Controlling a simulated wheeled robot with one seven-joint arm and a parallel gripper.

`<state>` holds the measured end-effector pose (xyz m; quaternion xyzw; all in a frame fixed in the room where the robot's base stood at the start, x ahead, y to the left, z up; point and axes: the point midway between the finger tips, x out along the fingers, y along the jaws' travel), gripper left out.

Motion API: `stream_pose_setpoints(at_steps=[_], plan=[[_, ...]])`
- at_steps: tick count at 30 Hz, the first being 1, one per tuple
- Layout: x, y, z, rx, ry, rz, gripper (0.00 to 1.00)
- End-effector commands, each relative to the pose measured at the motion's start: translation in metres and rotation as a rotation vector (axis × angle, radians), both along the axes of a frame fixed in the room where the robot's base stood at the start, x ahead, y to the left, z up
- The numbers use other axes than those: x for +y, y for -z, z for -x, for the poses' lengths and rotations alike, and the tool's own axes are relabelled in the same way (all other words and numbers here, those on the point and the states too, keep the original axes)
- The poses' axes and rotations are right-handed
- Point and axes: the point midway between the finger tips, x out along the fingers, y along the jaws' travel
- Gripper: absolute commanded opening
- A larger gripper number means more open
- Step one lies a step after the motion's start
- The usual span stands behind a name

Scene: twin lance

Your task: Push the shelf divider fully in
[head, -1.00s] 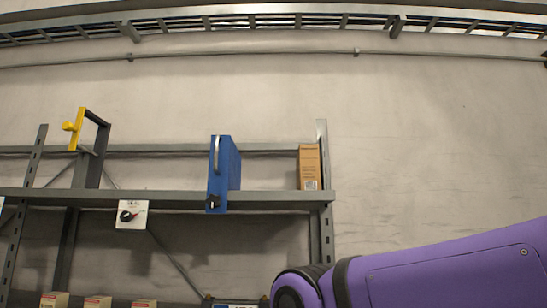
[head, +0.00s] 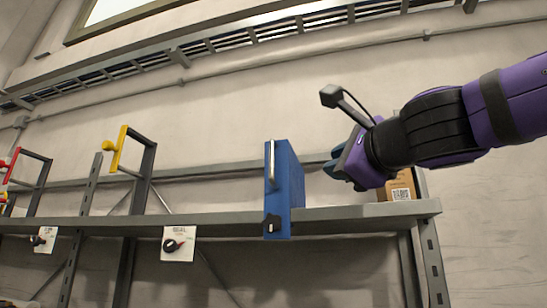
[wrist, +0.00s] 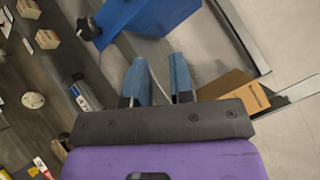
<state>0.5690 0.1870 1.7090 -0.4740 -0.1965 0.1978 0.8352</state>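A blue upright panel (head: 290,185), which looks like the shelf divider, stands on the grey shelf. It has a silver vertical handle and a black latch-like part low on its front, which overhangs the shelf's front edge. The panel also shows at the top of the wrist view (wrist: 150,18). My gripper (head: 332,166) is just right of the panel, above the shelf, with no visible contact. In the wrist view, its two blue fingers (wrist: 159,78) are apart with nothing between them. The panel's far end is hidden.
A cardboard box (head: 400,187) stands on the shelf behind and right of my gripper, close to it. Grey frames with a yellow handle (head: 118,150) and a red handle (head: 12,165) stand farther left. White tags hang on the shelf edge (head: 225,222). The shelf between yellow frame and panel is clear.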

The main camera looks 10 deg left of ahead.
Motion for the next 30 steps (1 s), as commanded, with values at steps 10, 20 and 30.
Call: stream_pose_setpoints(at_steps=[10, 20, 30], plan=[[0.065, -0.055, 0.011, 0.489, 0.001, -0.754, 0.22], [0.085, -0.055, 0.007, 0.63, 0.015, -0.882, 0.22], [0.11, -0.055, -0.045, 0.627, 0.015, -0.88, 0.22]])
